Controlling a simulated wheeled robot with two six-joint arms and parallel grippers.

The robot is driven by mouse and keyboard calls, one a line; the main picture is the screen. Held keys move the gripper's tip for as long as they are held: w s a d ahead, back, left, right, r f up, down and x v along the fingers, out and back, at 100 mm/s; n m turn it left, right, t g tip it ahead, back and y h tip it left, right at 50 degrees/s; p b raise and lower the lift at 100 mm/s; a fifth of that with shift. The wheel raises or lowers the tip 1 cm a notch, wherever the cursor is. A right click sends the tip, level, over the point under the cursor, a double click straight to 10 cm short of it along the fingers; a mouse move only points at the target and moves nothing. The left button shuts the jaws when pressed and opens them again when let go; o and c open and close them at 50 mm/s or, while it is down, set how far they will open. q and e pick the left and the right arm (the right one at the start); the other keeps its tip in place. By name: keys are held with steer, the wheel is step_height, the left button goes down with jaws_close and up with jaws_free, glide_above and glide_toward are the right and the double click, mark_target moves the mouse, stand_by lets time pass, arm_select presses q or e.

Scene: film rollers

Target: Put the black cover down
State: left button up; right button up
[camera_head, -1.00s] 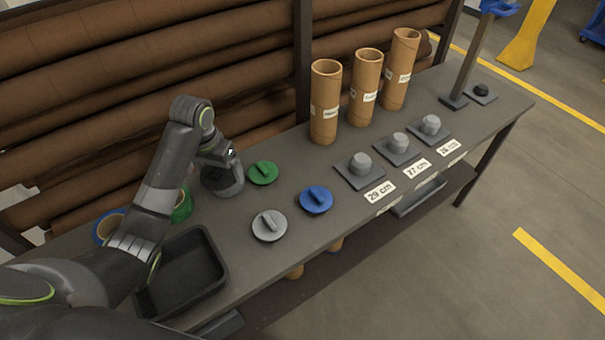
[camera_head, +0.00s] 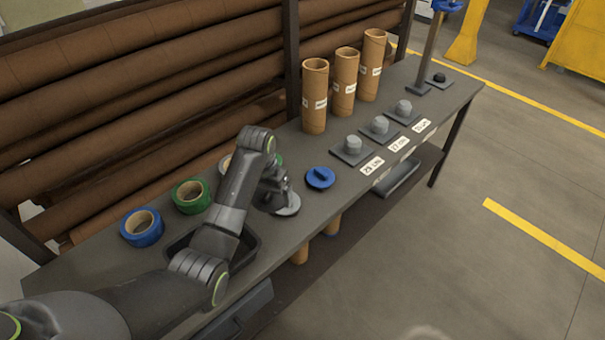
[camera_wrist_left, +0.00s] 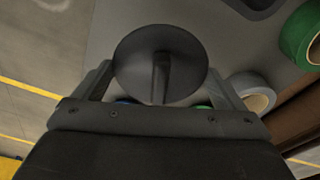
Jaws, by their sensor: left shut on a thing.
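My left gripper (camera_head: 272,194) is shut on the black cover (camera_wrist_left: 185,48), a dark round disc with a bar handle. The cover fills the middle of the left wrist view; in the head view the gripper mostly hides it. The gripper is above the table beside the grey cover (camera_head: 291,207), which is partly hidden. The blue cover (camera_head: 320,177) lies to the right. Only a sliver of the green cover (camera_head: 280,160) shows behind my arm. I cannot tell whether the black cover touches the table. My right gripper is not in view.
A black tray (camera_head: 247,257) is partly under my left arm. Blue tape (camera_head: 154,232) and green tape (camera_head: 203,201) stand at the left. Cardboard tubes (camera_head: 313,95) stand at the back, and grey knobbed plates (camera_head: 352,150) sit to the right. Table is bare left of the tray.

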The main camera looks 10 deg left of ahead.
mark_target(265, 195)
arm_select(q)
steer(key=f, duration=0.4)
steer(key=shift+s+a+f, duration=0.15)
steer(key=shift+a+f, duration=0.05)
steer(key=shift+f, duration=0.25)
step_height(265, 195, down, 3)
steer(key=shift+f, duration=0.1)
steer(key=shift+s+f, duration=0.2)
steer(key=shift+s, duration=0.05)
steer(key=shift+c, duration=0.5)
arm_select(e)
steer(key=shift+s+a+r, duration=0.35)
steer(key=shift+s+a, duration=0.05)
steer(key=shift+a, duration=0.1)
